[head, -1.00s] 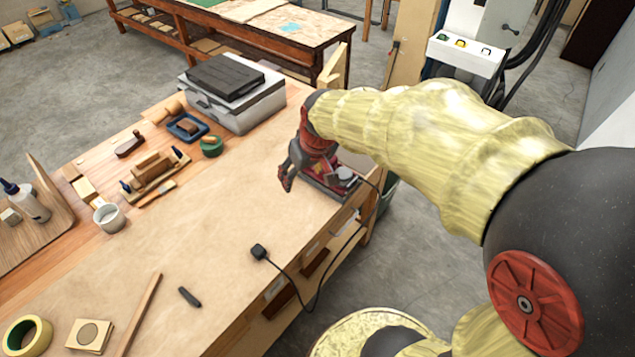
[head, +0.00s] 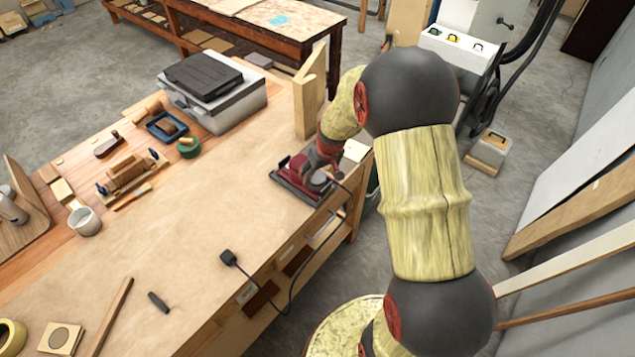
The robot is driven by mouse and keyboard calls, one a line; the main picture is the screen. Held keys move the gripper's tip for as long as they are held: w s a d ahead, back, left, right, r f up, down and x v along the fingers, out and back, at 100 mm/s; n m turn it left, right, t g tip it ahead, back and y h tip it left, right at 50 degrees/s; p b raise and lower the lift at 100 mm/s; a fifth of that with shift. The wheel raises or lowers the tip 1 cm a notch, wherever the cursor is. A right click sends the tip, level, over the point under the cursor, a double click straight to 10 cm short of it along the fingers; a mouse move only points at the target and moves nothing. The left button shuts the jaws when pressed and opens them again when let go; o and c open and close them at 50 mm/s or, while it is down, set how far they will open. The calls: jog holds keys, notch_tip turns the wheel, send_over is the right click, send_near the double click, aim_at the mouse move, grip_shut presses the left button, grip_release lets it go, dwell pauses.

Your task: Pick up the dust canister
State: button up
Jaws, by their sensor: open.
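A red and dark grey power sander (head: 297,182) lies at the right edge of the workbench (head: 190,235). A small grey rounded part (head: 320,181) shows at its right end; it may be the dust canister, but I cannot tell for sure. My gripper (head: 326,160) is at the sander's far right side, pointing down and close to it. It is open. Its fingertips overlap the sander and are hard to make out, so I cannot tell if they touch anything.
An upright wooden piece (head: 308,92) stands just behind my gripper. A grey case (head: 215,98) sits at the back. A black cable with a plug (head: 229,257) runs over the front edge. The bench middle is clear; small tools (head: 130,172) lie left.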

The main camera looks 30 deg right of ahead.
aim_at(317, 177)
jog(key=x, duration=0.3)
jog(key=shift+f, duration=0.1)
jog(key=c, duration=0.3)
jog(key=c, duration=1.1)
